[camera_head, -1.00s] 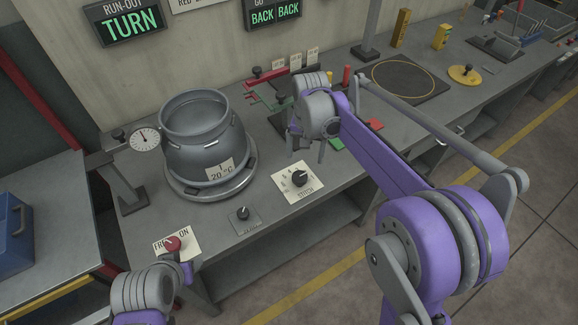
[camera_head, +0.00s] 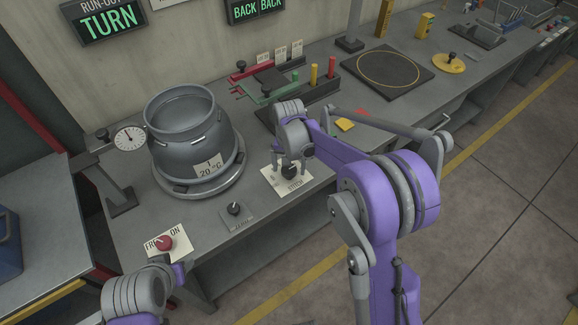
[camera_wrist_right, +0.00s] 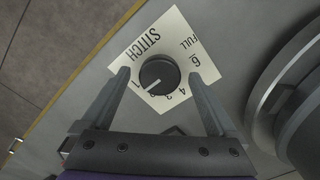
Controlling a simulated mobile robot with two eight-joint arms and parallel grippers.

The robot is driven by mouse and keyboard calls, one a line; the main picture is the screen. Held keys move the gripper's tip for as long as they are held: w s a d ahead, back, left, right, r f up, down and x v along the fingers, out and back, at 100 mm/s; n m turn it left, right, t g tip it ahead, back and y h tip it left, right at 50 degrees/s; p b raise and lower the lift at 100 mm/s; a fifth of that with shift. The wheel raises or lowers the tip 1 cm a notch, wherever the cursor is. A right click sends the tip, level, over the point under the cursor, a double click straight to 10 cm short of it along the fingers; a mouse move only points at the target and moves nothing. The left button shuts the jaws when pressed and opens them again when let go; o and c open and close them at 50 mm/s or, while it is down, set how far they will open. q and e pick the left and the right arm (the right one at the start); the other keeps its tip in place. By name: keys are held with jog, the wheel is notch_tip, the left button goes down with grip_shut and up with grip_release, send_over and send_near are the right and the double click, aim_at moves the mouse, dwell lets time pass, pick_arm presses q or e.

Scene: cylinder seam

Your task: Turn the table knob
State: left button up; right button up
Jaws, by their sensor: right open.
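The dark knob on the white STITCH plate (camera_head: 272,182) is partly covered by my right gripper (camera_head: 289,163) in the head view. In the right wrist view this round black STITCH knob (camera_wrist_right: 159,76) lies between the two spread fingers of my right gripper (camera_wrist_right: 158,76), with gaps on both sides. Its white pointer line aims near the 1. A red knob (camera_head: 164,243) sits on a plate marked ON at the table's front left. A small dark knob (camera_head: 234,208) sits on a grey plate between them. My left gripper (camera_head: 178,272) is just in front of the red knob; its fingers are not clear.
A grey pot (camera_head: 190,135) marked 20 °C stands on a round turntable (camera_head: 180,190) behind the knobs. A dial gauge (camera_head: 130,138) on a post is at its left. A rack (camera_head: 300,98) with coloured handles is behind my right gripper.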

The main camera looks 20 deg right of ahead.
jog(key=c, duration=1.4)
